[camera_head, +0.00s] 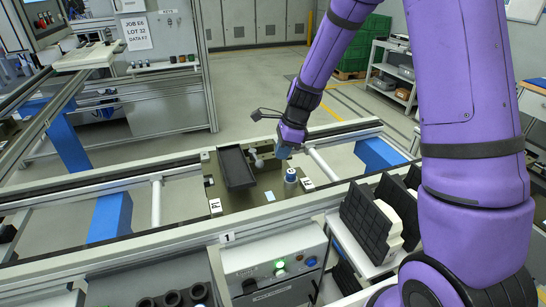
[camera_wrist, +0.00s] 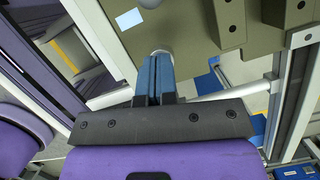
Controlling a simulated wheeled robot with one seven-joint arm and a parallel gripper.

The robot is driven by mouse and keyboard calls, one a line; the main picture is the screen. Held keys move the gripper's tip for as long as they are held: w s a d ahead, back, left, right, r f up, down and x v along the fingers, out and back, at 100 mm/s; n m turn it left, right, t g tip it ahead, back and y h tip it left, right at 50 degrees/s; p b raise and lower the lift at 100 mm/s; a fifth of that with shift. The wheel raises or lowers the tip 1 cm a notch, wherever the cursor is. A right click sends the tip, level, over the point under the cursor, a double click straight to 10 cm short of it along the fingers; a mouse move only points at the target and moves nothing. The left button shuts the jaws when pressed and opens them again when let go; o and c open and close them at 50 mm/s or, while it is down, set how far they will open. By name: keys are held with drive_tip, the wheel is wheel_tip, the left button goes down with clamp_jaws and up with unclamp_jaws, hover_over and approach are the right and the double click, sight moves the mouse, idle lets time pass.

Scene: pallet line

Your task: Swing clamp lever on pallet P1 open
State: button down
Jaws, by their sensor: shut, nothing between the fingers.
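Pallet P1 (camera_head: 240,202) is an olive plate on the conveyor, with a white P1 label (camera_head: 215,205). A small grey rounded part (camera_head: 258,163), apparently the clamp lever's knob, shows just right of the block; the rest of the lever is hard to make out. My gripper (camera_head: 284,152) is shut and empty above the pallet's far right part, right of that knob.
Conveyor rails run along both sides. A control box with a green light (camera_head: 279,265) stands in front, with black racks (camera_head: 370,222) at the right.

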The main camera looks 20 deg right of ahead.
drive_tip(key=w+v, duration=0.1)
drive_tip(key=v, duration=0.8)
drive_tip(key=s+r+n+t+h, duration=0.1)
drive_tip(key=s+r+n+t, duration=0.1)
drive_tip(key=s+r+n, duration=0.9)
drive_tip(key=s+d+r+n+t+h, duration=0.1)
drive_tip(key=s+r+n, duration=0.2)
drive_tip(key=s, duration=0.6)
drive_tip(key=s+d+r+n+t+h, duration=0.1)
drive_tip(key=s+r+n, duration=0.2)
drive_tip(key=s+n, duration=0.3)
drive_tip(key=s, duration=0.4)
drive_tip(key=shift+d+r+n, duration=0.15)
drive_tip(key=shift+d+n, duration=0.15)
drive_tip(key=shift+d, duration=0.05)
